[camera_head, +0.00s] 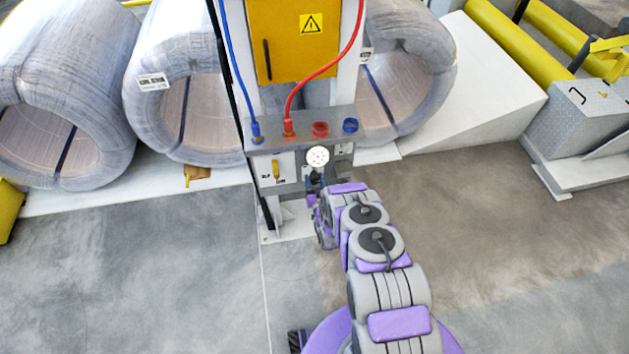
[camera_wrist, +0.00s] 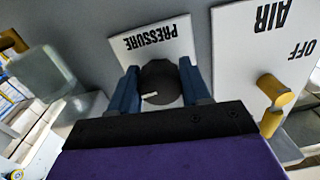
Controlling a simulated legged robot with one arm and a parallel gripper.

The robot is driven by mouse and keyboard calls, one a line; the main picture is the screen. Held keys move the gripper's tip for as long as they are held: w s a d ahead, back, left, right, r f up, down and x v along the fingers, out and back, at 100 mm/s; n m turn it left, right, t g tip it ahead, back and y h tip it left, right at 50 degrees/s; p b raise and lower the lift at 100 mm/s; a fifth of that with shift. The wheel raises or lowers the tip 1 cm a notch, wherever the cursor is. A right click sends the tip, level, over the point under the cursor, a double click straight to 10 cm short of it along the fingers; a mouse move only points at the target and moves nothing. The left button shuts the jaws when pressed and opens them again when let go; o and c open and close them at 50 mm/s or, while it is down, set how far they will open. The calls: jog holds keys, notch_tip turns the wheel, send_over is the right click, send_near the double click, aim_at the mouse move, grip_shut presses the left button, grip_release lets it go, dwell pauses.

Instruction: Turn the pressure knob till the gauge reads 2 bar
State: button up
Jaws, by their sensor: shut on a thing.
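The pressure knob (camera_wrist: 160,84) is dark and round with a light mark on its face. In the wrist view it sits on the white plate lettered PRESSURE (camera_wrist: 150,42), which appears upside down. My gripper (camera_wrist: 160,88) has a blue finger on each side of the knob and is shut on it. In the head view my gripper (camera_head: 316,184) is at the panel just below the gauge, and the knob is hidden there. The round white gauge (camera_head: 318,156) shows in the head view, but its needle and scale are too small to read.
A yellow AIR valve lever (camera_wrist: 276,96) sits beside the knob; it also shows in the head view (camera_head: 275,170). Blue (camera_head: 228,70) and red (camera_head: 318,74) hoses run to the panel's top. Wrapped coils (camera_head: 180,80) stand behind. The floor on both sides is clear.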

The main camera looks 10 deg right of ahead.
jog(key=shift+m, duration=0.4)
jog(key=o, duration=1)
jog(key=shift+s, duration=0.1)
